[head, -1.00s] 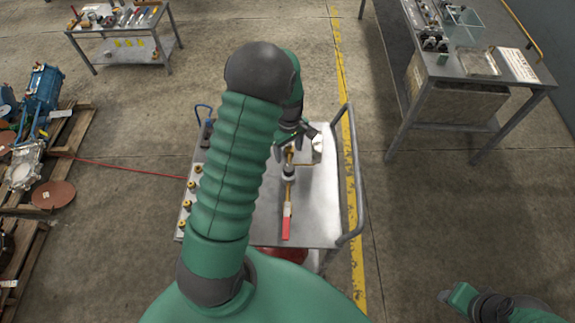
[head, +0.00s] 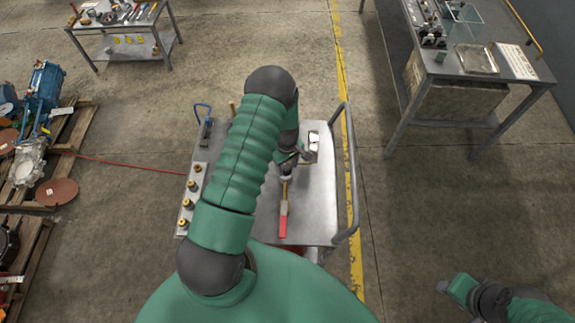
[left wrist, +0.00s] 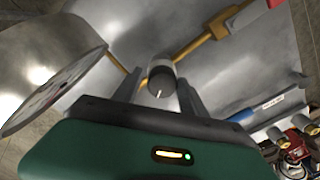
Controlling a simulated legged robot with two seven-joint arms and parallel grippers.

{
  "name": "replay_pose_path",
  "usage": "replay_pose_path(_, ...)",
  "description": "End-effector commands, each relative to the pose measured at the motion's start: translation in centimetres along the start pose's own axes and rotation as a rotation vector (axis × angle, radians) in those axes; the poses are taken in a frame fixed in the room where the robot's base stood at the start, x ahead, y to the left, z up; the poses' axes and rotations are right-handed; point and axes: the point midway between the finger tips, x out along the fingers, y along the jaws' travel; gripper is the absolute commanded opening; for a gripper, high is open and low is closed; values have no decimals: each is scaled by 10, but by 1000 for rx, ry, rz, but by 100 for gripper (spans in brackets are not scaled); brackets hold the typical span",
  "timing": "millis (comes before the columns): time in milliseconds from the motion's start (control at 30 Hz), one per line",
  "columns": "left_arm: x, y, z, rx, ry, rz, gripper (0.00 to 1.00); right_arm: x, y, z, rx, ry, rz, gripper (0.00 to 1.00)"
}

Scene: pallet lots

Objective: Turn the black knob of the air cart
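The black knob (left wrist: 160,80), with a white mark on its face, shows in the left wrist view. It sits on a brass pipe above the top of the air cart (head: 318,205). My left gripper (left wrist: 160,88) is open, its two fingers on either side of the knob with small gaps. In the head view my left gripper (head: 288,160) is over the middle of the cart and my arm hides part of it. A round gauge (left wrist: 50,92) is left of the fingers. My right gripper (head: 446,288) is at the lower right, away from the cart; its fingers are unclear.
A red valve handle (head: 283,226) lies on the cart's near side. A manifold with brass fittings (head: 191,200) runs along the left edge, with a red hose (head: 125,163) leading left. The cart's grey handle rail (head: 352,190) is at right. Other tables stand farther off.

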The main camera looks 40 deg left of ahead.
Motion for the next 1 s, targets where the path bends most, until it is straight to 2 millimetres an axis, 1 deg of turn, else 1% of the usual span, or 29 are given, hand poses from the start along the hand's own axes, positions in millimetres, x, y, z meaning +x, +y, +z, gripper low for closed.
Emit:
replay_pose_path(33,0,0,0,-1,0,0,42,0,0,0,0,0,0,44)
replay_pose_path(300,0,0,-1,0,1,-1,6,0,0,0,0,0,0,44)
replay_pose_path(367,0,0,-1,0,1,-1,0,0,0,0,0,0,0,44)
replay_pose_path(667,1,1,-2,37,4,1,0,4,0,1,0,0,0,44)
replay_pose_path(867,2,1,-2,138,4,1,0,12,0,3,0,0,0,44)
replay_pose_path(1000,2,2,-3,247,5,2,0,20,0,5,0,0,0,44)
